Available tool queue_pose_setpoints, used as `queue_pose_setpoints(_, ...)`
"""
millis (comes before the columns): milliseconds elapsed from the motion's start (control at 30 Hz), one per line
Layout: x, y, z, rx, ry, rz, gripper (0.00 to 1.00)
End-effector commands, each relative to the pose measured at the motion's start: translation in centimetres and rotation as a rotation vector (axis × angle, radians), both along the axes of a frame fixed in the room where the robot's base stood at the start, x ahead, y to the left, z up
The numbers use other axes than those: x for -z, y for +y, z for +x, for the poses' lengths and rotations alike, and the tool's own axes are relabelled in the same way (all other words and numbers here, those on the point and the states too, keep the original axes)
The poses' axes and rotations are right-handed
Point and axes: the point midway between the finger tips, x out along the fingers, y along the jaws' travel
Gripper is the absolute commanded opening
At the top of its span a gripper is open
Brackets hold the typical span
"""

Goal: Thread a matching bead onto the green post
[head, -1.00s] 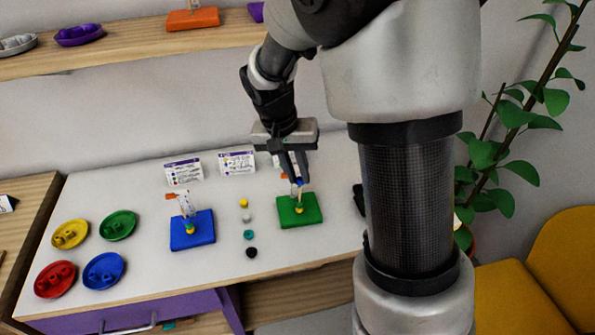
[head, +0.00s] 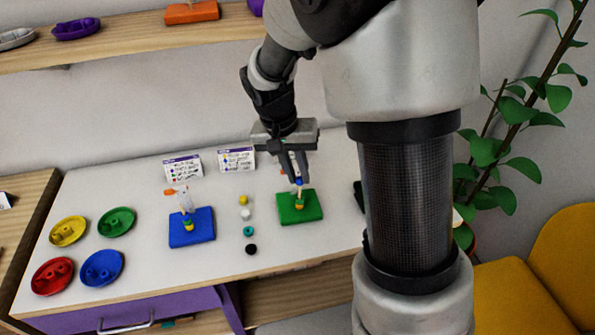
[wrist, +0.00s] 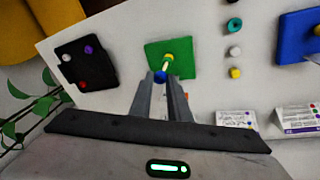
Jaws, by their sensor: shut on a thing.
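The green board (head: 312,211) sits on the white table, with an upright pale post (head: 299,192) bearing a yellow-orange bead (head: 299,205) low down. In the wrist view the green board (wrist: 190,46) and the yellow bead (wrist: 169,57) lie beyond my fingertips. My gripper (head: 298,180) is above the board, pointing down, shut on a small blue bead (head: 299,181). The blue bead (wrist: 160,77) also shows between the fingertips in the wrist view. It is at the post's upper end; I cannot tell whether it is around the post or just above it.
A blue board (head: 203,238) with beads on its post stands left. Loose yellow (head: 244,200), white (head: 245,214), teal (head: 249,231) and black (head: 251,249) beads lie between the boards. Several coloured dishes are at far left. A black tray (wrist: 100,73) with beads lies beside the green board.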

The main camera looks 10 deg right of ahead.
Motion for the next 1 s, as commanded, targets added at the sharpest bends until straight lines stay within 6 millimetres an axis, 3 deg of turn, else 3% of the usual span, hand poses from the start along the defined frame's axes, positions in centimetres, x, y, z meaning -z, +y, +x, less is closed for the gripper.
queue_pose_setpoints(433, 0.2, 0.0, 0.0, 0.0, 0.0, 0.0, 0.0)
queue_pose_setpoints(1000, 1.9, 0.0, 0.0, 0.0, 0.0, 0.0, 0.0)
